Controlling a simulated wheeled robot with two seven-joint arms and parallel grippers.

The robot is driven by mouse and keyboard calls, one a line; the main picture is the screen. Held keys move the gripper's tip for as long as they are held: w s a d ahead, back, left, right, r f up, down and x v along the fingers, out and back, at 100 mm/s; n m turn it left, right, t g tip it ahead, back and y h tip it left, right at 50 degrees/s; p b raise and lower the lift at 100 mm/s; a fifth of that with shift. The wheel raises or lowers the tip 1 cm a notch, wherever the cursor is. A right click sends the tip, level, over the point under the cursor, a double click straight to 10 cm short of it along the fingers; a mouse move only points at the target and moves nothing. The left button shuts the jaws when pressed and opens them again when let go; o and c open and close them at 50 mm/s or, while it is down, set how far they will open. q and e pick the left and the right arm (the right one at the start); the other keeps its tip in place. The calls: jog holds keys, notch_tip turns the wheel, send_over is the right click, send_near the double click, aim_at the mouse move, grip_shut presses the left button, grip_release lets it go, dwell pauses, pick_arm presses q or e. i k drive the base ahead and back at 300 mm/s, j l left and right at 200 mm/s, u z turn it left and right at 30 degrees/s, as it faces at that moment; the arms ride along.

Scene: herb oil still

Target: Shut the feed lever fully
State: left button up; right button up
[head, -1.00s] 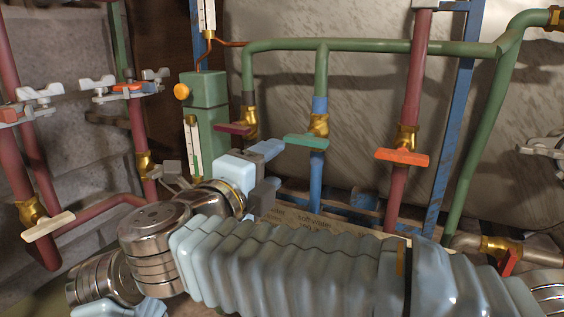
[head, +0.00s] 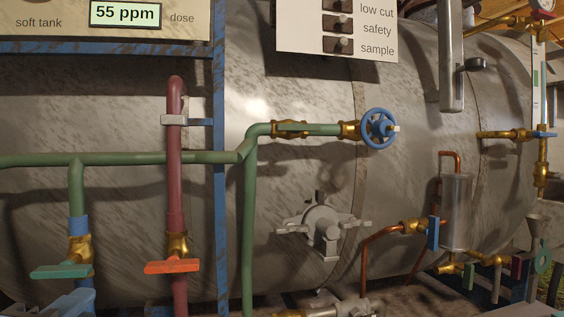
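No lever has a readable feed label, so I cannot tell which one is the feed lever. A green lever (head: 62,271) sits crosswise on its vertical pipe at lower left. An orange lever (head: 172,267) sits crosswise on the red pipe beside it. A blue lever (head: 433,233) stands upright on a brass valve at right. My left gripper is not in view.
A blue handwheel (head: 379,128) ends the green pipe (head: 130,159). A grey clamped fitting (head: 322,226) juts from the large tank (head: 300,85). A glass cylinder (head: 456,212) stands among copper pipes. A switch panel (head: 300,28) and a dose display (head: 125,14) are above.

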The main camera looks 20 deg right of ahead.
aim_at(295, 128)
jog(key=z, duration=1)
